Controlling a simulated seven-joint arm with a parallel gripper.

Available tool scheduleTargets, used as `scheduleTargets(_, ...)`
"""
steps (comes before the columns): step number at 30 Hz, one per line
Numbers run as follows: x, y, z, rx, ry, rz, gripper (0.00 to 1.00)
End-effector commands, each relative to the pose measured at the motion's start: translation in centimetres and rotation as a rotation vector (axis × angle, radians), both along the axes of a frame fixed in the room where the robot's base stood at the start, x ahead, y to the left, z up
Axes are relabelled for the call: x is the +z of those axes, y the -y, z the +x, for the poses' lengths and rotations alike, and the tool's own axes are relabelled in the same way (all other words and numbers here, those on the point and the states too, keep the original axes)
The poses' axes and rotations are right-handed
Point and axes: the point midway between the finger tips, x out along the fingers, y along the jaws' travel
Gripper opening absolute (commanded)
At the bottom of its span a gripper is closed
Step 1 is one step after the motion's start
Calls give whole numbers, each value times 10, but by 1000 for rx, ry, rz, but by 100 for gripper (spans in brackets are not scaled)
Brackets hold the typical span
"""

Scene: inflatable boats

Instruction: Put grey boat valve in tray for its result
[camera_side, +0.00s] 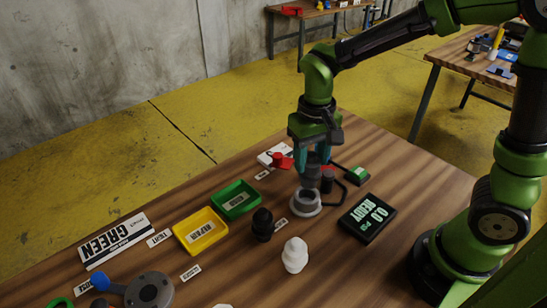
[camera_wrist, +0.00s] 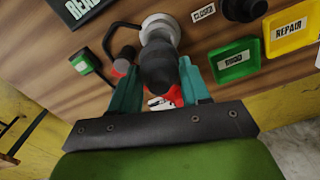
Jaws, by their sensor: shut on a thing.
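My gripper (camera_side: 314,160) is shut on a dark grey valve (camera_side: 309,177), upright between its teal fingers. It also shows in the wrist view (camera_wrist: 158,68), with the gripper (camera_wrist: 158,85) around it. The valve's lower end is at a pale grey ring-shaped fitting (camera_side: 306,202); I cannot tell whether it touches it or is just above. A green tray (camera_side: 251,208) and a yellow tray (camera_side: 221,238) marked REPAIR lie to the left. Both trays look empty apart from their labels. The green tray's label is hard to read.
A black valve (camera_side: 262,226) and a white valve (camera_side: 294,257) stand nearby. A dark display (camera_side: 367,218) reads 0.0 READY. A green-topped box (camera_side: 357,175) and a red part (camera_side: 282,161) are close to my gripper. Labels and a GREEN sign (camera_side: 114,241) lie leftward.

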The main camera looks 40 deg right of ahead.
Motion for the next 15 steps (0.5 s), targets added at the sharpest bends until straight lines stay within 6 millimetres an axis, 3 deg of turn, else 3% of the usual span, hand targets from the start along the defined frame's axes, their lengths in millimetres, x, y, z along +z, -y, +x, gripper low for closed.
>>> scheduleTargets(5, 17, 0, 1, -1, 5, 0, 20)
scheduleTargets(10, 51, 0, 1, -1, 8, 2, 20)
scheduleTargets(15, 56, -28, 26, 7, 0, -1, 20)
